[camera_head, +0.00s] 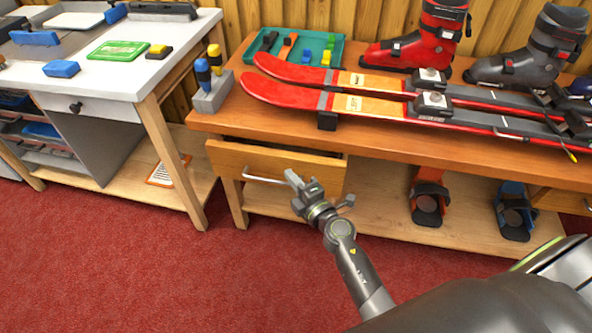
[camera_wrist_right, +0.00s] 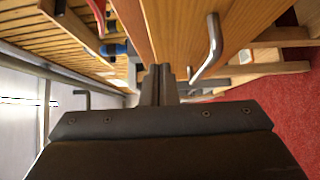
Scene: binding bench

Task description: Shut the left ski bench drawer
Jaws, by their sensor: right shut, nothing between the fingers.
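The left ski bench drawer (camera_head: 232,160) has a light wooden front and a metal bar handle (camera_head: 262,180). It stands partly pulled out, with a dark gap showing between its front and the bench top. My right gripper (camera_head: 292,177) is shut and empty, in front of the drawer at the right end of the handle. In the right wrist view, the shut fingers (camera_wrist_right: 158,85) are beside the drawer front (camera_wrist_right: 180,30), with the handle (camera_wrist_right: 210,50) just to their right. I cannot tell whether they touch the wood. My left gripper is not in view.
The ski bench top (camera_head: 400,140) carries red skis (camera_head: 300,72), boots (camera_head: 415,45) and a teal tray (camera_head: 335,45). Two bindings (camera_head: 428,205) stand on the lower shelf. A white-topped workbench (camera_head: 130,85) is at left. The red floor (camera_head: 120,260) in front is clear.

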